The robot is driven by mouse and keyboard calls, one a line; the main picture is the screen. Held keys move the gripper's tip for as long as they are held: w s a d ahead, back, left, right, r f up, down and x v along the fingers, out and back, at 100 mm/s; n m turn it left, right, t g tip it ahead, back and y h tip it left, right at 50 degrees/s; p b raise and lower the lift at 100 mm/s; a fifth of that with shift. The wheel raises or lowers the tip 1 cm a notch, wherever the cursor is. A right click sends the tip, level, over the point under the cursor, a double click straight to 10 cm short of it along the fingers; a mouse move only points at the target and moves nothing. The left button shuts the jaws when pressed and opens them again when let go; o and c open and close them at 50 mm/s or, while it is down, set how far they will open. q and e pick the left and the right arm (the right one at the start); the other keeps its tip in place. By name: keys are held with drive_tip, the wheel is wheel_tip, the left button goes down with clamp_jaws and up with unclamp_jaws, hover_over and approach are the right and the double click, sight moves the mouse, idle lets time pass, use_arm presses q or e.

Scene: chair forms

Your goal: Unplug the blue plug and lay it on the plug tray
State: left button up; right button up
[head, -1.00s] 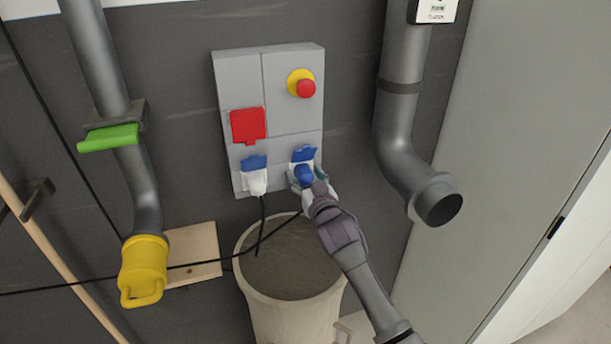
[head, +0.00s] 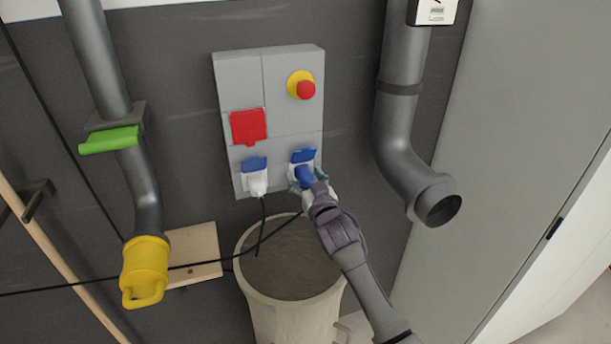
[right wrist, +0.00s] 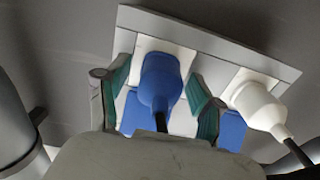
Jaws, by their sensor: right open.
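The blue plug (head: 303,174) sits in the right-hand socket of the grey wall panel (head: 290,115), under a raised blue flap. In the right wrist view the blue plug (right wrist: 160,82) stands between the two green-lined fingers of my right gripper (right wrist: 158,95). The fingers are apart, with a gap on each side of the plug. In the head view my right gripper (head: 302,182) is at this socket and hides part of the plug. The plug tray cannot be made out for certain; a light wooden board (head: 195,252) is at the lower left. My left gripper is out of view.
A white plug (head: 257,184) is in the neighbouring left socket, its black cable hanging down. A large bin (head: 290,290) stands below the panel. Grey pipes flank it, the right one ending in an open elbow (head: 438,205). A yellow cap (head: 144,270) closes the left pipe.

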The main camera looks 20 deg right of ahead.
clamp_jaws()
drive_tip(key=shift+s, duration=0.15)
drive_tip(key=shift+s+f+p, duration=0.1)
drive_tip(key=shift+s+p, duration=0.05)
drive_tip(key=shift+p, duration=0.2)
drive_tip(key=shift+s+d+r+p, duration=0.15)
drive_tip(key=shift+s+p, duration=0.3)
drive_tip(key=shift+s, duration=0.5)
drive_tip(key=shift+s+p, duration=1.05)
drive_tip(key=shift+s, duration=0.75)
